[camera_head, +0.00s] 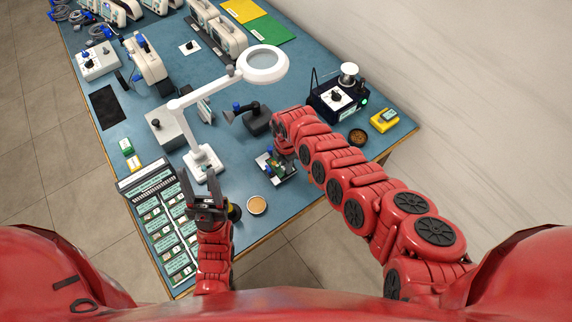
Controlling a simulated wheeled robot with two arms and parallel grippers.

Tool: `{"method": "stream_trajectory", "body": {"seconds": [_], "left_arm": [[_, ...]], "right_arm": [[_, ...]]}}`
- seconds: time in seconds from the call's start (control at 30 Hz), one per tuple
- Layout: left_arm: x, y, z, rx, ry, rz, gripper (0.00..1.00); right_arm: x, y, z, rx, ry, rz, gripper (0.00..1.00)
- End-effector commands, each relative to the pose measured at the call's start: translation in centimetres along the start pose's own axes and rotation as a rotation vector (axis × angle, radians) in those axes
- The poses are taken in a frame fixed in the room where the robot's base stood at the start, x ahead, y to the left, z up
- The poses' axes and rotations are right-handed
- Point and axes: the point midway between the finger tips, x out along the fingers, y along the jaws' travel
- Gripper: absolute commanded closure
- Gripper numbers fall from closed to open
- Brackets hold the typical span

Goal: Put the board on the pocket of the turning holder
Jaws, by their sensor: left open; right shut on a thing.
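A small green board (284,168) shows just below the end of my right arm. It is at a small dark and light holder (262,163) with blue parts, near the table's front edge. My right gripper (282,150) is mostly hidden by its own wrist. It is shut and over the holder, and the board appears to be in its grip. I cannot tell whether the board sits in the pocket or above it. My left gripper (200,188) is open and empty, its fingers pointing away from me, over the labelled tray's right side.
A white magnifier lamp (263,64) stands between the arms. A labelled tray (146,177) of compartments lies at the left edge. A round tan dish (257,205) is near the front. A soldering station (338,97) and yellow box (384,120) stand at right.

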Motion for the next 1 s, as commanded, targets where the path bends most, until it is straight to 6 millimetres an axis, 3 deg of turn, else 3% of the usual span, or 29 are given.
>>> {"method": "stream_trajectory", "body": {"seconds": [0.03, 0.17, 0.2, 0.57, 0.77, 1.0], "left_arm": [[0.0, 0.0, 0.0, 0.0, 0.0, 0.0, 0.5], [0.0, 0.0, 0.0, 0.0, 0.0, 0.0, 0.5], [0.0, 0.0, 0.0, 0.0, 0.0, 0.0, 0.5], [0.2, 0.0, 0.0, 0.0, 0.0, 0.0, 0.5], [1.1, -0.1, -0.2, 0.0, 0.0, 0.0, 0.5], [0.7, 0.0, -0.1, 0.0, 0.0, 0.0, 0.5]], "right_arm": [[0.2, -0.2, -0.1, 0.0, 0.001, -0.004, 0.68], [0.1, -0.1, -0.1, 0.0, 0.001, -0.004, 0.45], [0.1, -0.1, -0.1, 0.0, 0.001, -0.003, 0.44], [-0.4, -0.1, 0.0, 0.001, 0.002, -0.002, 0.44], [-3.2, -0.1, 0.1, 0.004, 0.002, -0.002, 0.44], [-7.2, -0.1, 0.1, 0.002, 0.002, -0.001, 0.44]]}}
